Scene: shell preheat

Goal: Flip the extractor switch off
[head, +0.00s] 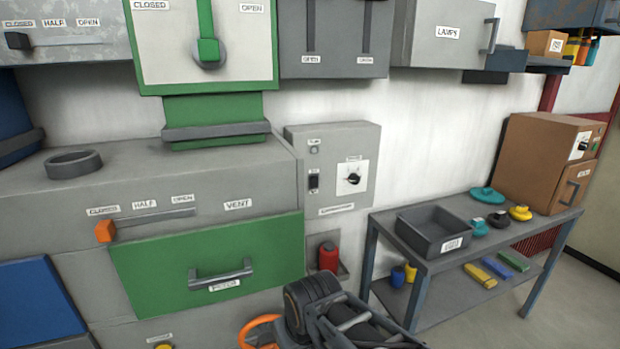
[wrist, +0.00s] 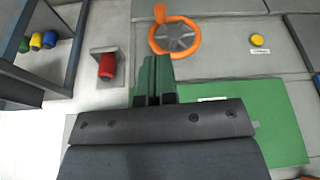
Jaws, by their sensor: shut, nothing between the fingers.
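The grey control box (head: 365,140) is on the wall in the middle of the head view. A small black switch (head: 314,182) is on the left of its face, with small labels above and below that I cannot read. Whether the switch is up or down is too small to tell. A dial (head: 353,178) on a white plate is to its right. In the wrist view my gripper (wrist: 154,60) is shut and empty, its two green fingers side by side. The switch does not show in the wrist view. In the head view my arm is low, below the box.
A red cylinder (head: 328,257) sits on a wall bracket below the box. An orange handwheel (wrist: 174,37) is beyond my fingers in the wrist view. A green drawer (head: 160,262) is left; a grey table (head: 388,222) with a tray (head: 419,240) is right.

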